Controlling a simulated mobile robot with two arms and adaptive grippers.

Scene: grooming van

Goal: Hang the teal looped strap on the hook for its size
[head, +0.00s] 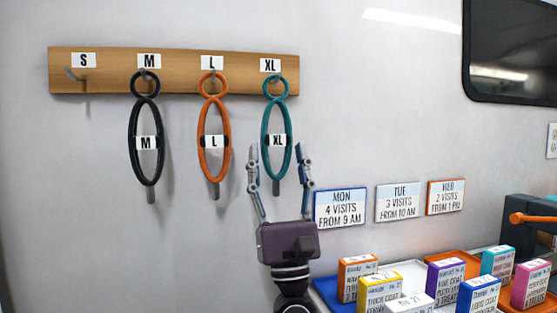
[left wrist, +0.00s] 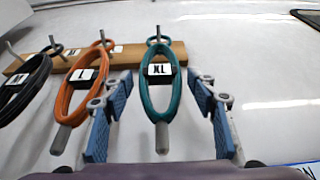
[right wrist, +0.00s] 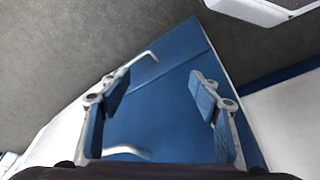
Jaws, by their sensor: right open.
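The teal looped strap (head: 265,140), tagged XL, hangs by its small top ring on the hook under the XL label (head: 270,65). It also hangs in the middle of the left wrist view (left wrist: 144,98). My left gripper (head: 277,150) is open, with one finger on each side of the strap's lower part. In the left wrist view both fingers look apart from the strap. The S hook (head: 71,74) at the left end of the board is bare. My right gripper (right wrist: 158,82) is open and empty, and does not show in the head view.
The wooden hook board (head: 112,58) also holds a black M strap (head: 131,140) and an orange L strap (head: 201,140). Visit signs (head: 340,207) are on the wall at right, above trays of small boxes (head: 357,277). A blue panel (right wrist: 160,115) lies before my right gripper.

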